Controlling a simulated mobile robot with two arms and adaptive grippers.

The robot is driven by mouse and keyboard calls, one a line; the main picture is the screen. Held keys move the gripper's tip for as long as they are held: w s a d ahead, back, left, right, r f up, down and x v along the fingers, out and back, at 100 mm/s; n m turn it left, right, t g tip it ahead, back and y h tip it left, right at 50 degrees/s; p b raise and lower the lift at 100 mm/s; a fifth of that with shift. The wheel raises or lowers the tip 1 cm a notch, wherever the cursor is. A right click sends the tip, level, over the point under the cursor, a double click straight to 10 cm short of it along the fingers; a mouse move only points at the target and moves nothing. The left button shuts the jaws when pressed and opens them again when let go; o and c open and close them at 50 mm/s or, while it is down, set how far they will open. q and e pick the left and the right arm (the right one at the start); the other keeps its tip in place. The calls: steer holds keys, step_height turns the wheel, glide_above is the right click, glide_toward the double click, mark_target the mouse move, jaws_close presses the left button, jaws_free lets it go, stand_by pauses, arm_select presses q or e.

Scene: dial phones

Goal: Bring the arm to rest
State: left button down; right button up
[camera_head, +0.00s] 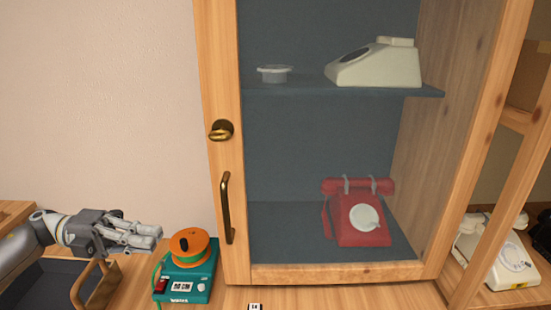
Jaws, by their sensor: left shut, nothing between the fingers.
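My left gripper (145,236) comes in from the left at the lower left of the head view. Its fingers are together and hold nothing. It hangs above the edge of a dark tray with wooden handles (95,285), a little to the left of a teal device with an orange spool on top (183,282). The fingertips look close to the spool but apart from it. My right gripper does not show.
A wooden glass-fronted cabinet (212,60) stands in the middle, its door shut. Another pale phone (510,262) sits at the right. The wall at upper left is clear.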

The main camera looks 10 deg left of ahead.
arm_select(q)
steer(key=w+d+f+n+t+y, duration=0.3)
steer(key=w+f+n+t+y, duration=0.25)
steer(key=n+t, duration=0.35)
steer(key=w+d+f+n+t+y, duration=0.2)
steer(key=w+f+n+t+y, duration=0.35)
steer(key=n, duration=0.65)
steer(key=s+d+f+n+g+y, duration=0.3)
steer(key=s+f+n+g+y, duration=0.5)
steer(key=s+f, duration=0.6)
steer(key=s+d+f+n+g+h, duration=0.1)
steer(key=s+d+f+n+g, duration=0.15)
steer(key=s, duration=0.45)
steer(key=s+d+f+n+g, duration=0.1)
steer(key=s+d+f+g, duration=0.25)
steer(key=s, duration=0.35)
step_height(320, 180, down, 23)
steer(key=g+p, duration=0.1)
steer(key=p, duration=0.2)
steer(key=s+a+f+p, duration=0.1)
steer(key=s+a+f, duration=0.1)
steer(key=s+f, duration=0.5)
steer(key=s+a+f+g+p, duration=0.1)
steer(key=s+a+f, duration=0.1)
steer(key=s+f, duration=0.5)
steer(key=s, duration=0.4)
steer(key=shift+f+m, duration=0.3)
steer(key=shift+m, duration=0.05)
